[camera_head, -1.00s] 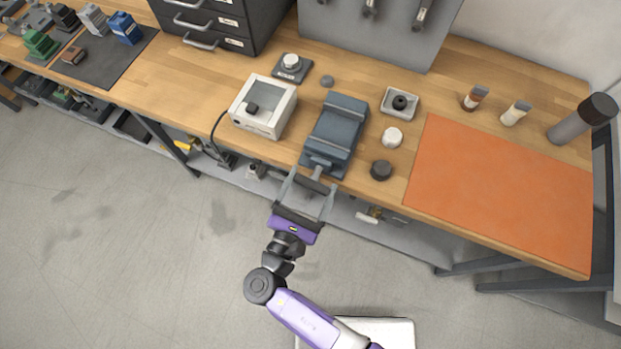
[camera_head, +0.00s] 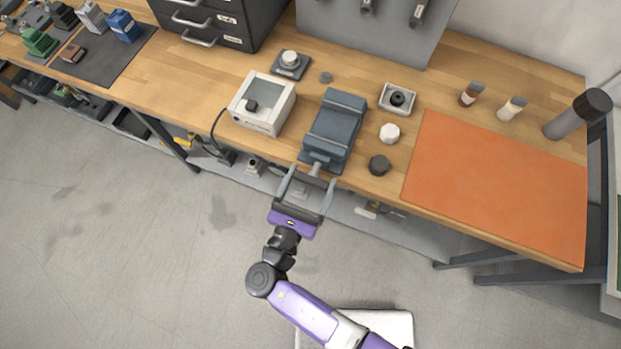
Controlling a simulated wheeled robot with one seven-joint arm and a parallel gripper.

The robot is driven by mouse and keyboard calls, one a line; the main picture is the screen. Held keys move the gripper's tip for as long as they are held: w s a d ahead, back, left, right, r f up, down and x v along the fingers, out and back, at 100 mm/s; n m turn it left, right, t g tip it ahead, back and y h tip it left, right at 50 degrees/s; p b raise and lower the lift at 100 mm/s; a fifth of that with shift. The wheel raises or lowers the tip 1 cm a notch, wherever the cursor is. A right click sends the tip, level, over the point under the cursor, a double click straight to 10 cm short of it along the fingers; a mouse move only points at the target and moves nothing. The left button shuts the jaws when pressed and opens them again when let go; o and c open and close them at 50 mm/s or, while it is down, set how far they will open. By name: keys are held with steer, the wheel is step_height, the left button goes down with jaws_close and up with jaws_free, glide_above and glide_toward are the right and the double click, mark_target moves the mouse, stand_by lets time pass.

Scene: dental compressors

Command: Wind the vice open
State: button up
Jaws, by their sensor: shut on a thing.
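The blue-grey vice (camera_head: 333,130) sits at the front edge of the wooden bench, its screw end pointing out over the edge toward me. A short pale screw shaft (camera_head: 315,169) sticks out of its front. My gripper (camera_head: 309,178) is at that screw end, just off the bench edge, its two long grey fingers one on each side of the shaft's end. It is shut on the vice handle, which is mostly hidden between the fingers. I cannot tell how wide the gap between the vice jaws is.
A white box (camera_head: 262,104) with a cable stands left of the vice. A dark round knob (camera_head: 378,165), a white one (camera_head: 389,133) and a small tray (camera_head: 397,99) are to its right. An orange mat (camera_head: 497,185) covers the right of the bench (camera_head: 190,80).

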steer(key=o, duration=1.3)
steer(key=shift+b+v, duration=1)
steer(key=shift+v, duration=2.9)
